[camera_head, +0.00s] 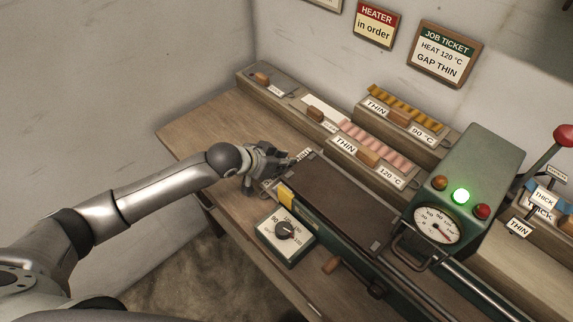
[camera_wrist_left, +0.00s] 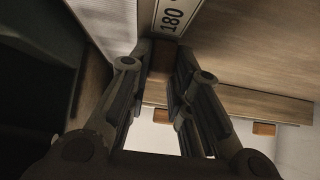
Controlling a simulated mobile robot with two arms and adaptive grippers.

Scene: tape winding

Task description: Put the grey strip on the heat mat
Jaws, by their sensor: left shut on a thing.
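My left gripper (camera_head: 282,162) is at the left end of the dark brown heat mat (camera_head: 345,196). In the left wrist view its fingers (camera_wrist_left: 163,85) are shut on a small wooden handle (camera_wrist_left: 160,58). Past the handle are a white label reading 180 (camera_wrist_left: 170,17) and a pale ribbed surface (camera_wrist_left: 104,22), which looks like the grey strip. In the head view only a bit of the label (camera_head: 303,155) shows beside the fingers; the gripper hides most of the strip. I cannot tell whether it touches the mat. My right gripper is not in view.
Behind the mat stand holders with a pink strip (camera_head: 375,143), THIN 120 °C, and an amber strip (camera_head: 405,107), THIN 90 °C. A green machine (camera_head: 470,165) with a gauge and lit green lamp stands at the mat's right end. A dial box (camera_head: 285,238) is in front.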

